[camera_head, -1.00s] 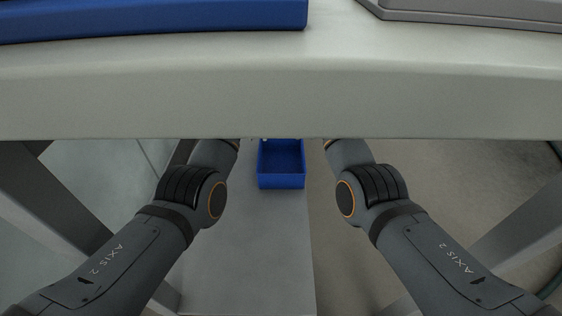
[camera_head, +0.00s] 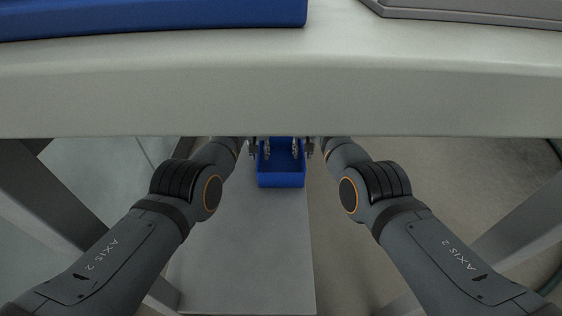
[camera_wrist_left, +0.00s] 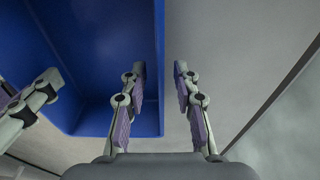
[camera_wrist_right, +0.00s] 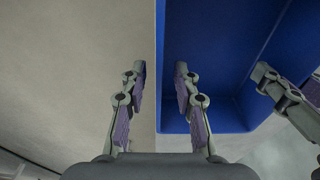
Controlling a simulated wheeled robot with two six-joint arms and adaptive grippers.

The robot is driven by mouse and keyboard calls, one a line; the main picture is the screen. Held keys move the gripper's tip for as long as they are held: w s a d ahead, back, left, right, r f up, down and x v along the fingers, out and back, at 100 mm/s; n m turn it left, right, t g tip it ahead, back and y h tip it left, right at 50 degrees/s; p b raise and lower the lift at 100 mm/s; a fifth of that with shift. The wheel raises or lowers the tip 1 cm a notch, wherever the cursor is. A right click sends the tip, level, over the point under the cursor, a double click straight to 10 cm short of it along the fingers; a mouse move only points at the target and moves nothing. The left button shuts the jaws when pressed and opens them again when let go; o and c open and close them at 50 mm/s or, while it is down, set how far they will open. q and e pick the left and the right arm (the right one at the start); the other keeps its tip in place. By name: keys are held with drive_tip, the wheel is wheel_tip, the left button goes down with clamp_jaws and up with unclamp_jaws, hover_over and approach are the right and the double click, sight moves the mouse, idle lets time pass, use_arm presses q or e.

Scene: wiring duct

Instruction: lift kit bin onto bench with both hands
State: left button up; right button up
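The kit bin (camera_head: 281,181) is an open blue box on a grey surface below the bench (camera_head: 280,100), whose front edge hides its far end in the head view. My left gripper (camera_head: 260,149) is open at the bin's left side. In the left wrist view its fingers (camera_wrist_left: 160,72) stand either side of the bin wall (camera_wrist_left: 159,60), with a gap visible. My right gripper (camera_head: 302,150) is open at the bin's right side. In the right wrist view its fingers (camera_wrist_right: 160,72) straddle the other bin wall (camera_wrist_right: 160,50). Neither gripper is seen pressing the wall.
On the bench top lie a blue container (camera_head: 150,17) at left and a grey tray (camera_head: 470,14) at right. Bench legs stand at left (camera_head: 60,205) and right (camera_head: 525,225). The bin looks empty where visible.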

use_arm(q)
clamp_jaws()
use_arm(e)
clamp_jaws()
